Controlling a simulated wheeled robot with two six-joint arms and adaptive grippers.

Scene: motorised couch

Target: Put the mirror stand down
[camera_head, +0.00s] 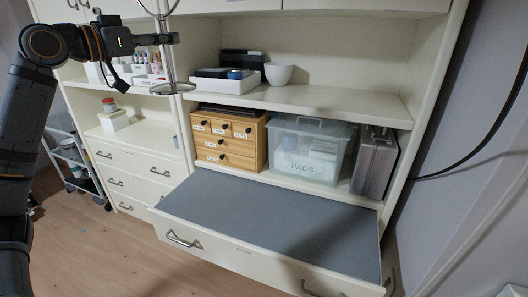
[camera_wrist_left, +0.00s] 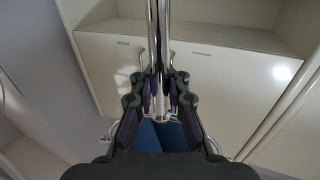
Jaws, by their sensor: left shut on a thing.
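The mirror stand is a thin chrome stem with a round frame at the top, cut off by the picture's upper edge, and a flat round base (camera_head: 174,88). My left gripper (camera_head: 172,39) is shut on its stem below the round frame, in the head view's upper left. The stand looks roughly upright. Its base overlaps the left shelf's edge in the picture; I cannot tell whether it touches. In the left wrist view the chrome stem (camera_wrist_left: 158,35) runs between the fingers of my left gripper (camera_wrist_left: 158,88). My right gripper is not in view.
A pulled-out grey-topped surface (camera_head: 270,220) is bare. Behind it stand a wooden drawer box (camera_head: 228,153), a clear bin labelled PADS (camera_head: 305,150) and a metal case (camera_head: 374,165). The shelf above holds a white tray (camera_head: 222,85) and bowl (camera_head: 279,74); its right part is free.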

